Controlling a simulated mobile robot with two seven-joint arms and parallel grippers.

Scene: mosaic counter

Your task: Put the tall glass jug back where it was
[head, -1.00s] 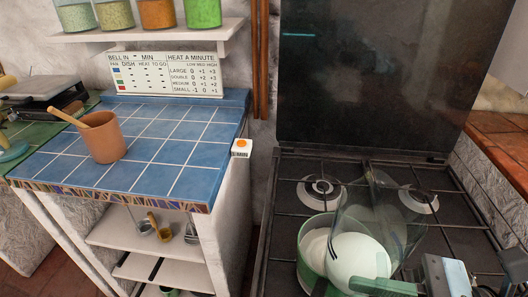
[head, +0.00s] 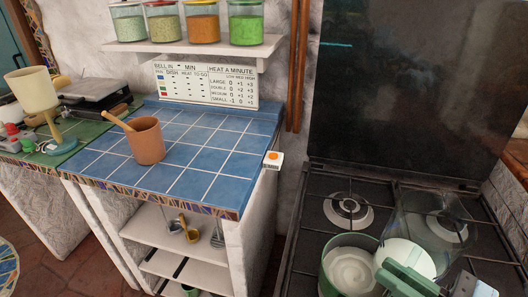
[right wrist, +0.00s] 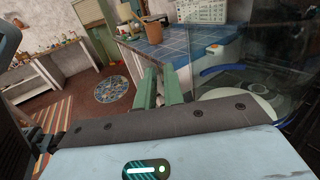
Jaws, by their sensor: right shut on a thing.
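The tall glass jug (head: 432,208) is clear and stands out faintly over the right part of the stove. A white mass (head: 410,257) shows at its lower part. My right gripper (head: 392,272), with green fingers, is at the jug's near side and is shut on it. In the right wrist view the green fingers (right wrist: 162,88) reach forward, and the clear jug wall (right wrist: 235,75) with a blue curved mark is to their right. The grip point itself is hard to make out. My left gripper is not in view.
A green-rimmed pot (head: 340,262) with white contents stands on the stove (head: 320,205), left of the jug. The blue tiled counter (head: 215,160) holds a terracotta pot (head: 146,140) and has wide clear room. A shelf (head: 190,45) with several jars hangs above a heat chart (head: 205,85).

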